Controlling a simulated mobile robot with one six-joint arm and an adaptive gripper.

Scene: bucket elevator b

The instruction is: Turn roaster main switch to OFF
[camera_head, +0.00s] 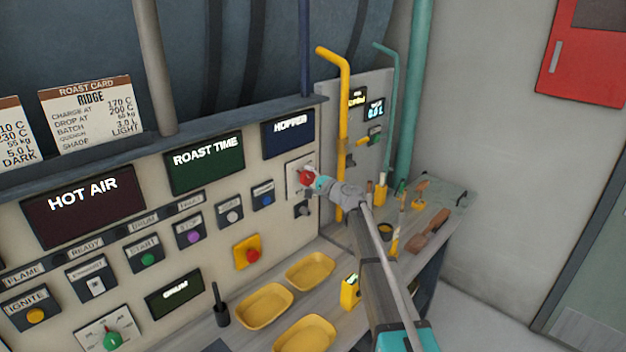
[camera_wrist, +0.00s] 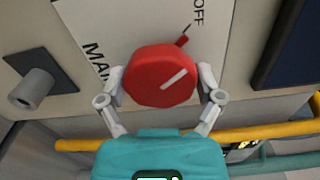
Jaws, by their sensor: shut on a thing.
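The roaster main switch is a red round knob (camera_head: 305,177) on a pale plate at the right end of the control panel. In the wrist view the knob (camera_wrist: 158,88) fills the middle, with a white line across its face. Its small red pointer is at the upper right, next to a dark tick mark near the printed word OFF (camera_wrist: 198,12). Part of the word MAIN shows at the left. My gripper (camera_wrist: 161,76) has one finger on each side of the knob and is shut on it. In the head view my gripper (camera_head: 318,183) covers part of the plate.
A grey knob (camera_wrist: 36,89) on a dark plate sits beside the switch. A yellow pipe (camera_head: 343,120) rises just right of it. A red emergency button (camera_head: 253,255) and yellow trays (camera_head: 265,305) are below. Tools lie on the right bench.

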